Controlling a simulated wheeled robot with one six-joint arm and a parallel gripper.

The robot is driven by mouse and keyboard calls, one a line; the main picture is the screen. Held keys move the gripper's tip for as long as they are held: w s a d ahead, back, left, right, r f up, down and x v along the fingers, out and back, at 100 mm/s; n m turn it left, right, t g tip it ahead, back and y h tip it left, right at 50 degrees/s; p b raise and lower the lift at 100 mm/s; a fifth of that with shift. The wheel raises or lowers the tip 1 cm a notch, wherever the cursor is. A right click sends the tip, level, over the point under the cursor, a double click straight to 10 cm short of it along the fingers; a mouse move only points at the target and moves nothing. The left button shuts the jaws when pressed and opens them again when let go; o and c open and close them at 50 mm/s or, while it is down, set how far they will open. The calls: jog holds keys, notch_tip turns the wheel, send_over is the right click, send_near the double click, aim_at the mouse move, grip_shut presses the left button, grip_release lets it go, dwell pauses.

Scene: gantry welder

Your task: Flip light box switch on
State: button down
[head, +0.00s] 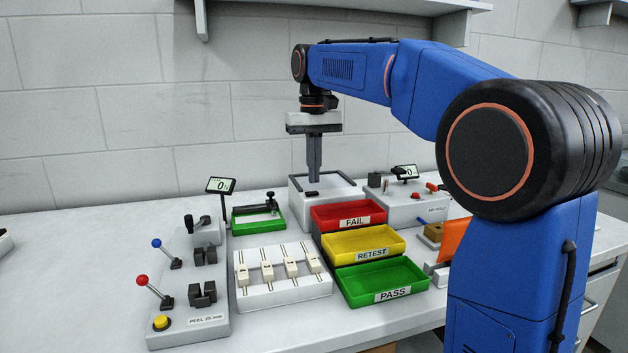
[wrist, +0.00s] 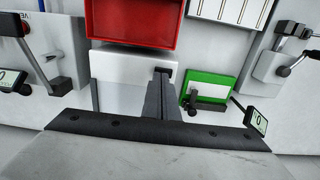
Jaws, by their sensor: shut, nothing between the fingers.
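My gripper (head: 313,178) points straight down above the box, close over this dark piece. Its dark fingers are shut and empty. In the wrist view the fingers (wrist: 160,80) partly cover the dark piece. Contact cannot be made out.
Red (head: 348,215), yellow (head: 362,243) and green (head: 382,280) trays stand in front of the box. A green-framed fixture (head: 258,218) and a lever unit with a display (head: 190,285) stand left. Another display unit (head: 415,205) stands right. The wall is close behind.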

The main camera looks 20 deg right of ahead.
aim_at(312, 194)
jog(key=shift+f, duration=1.2)
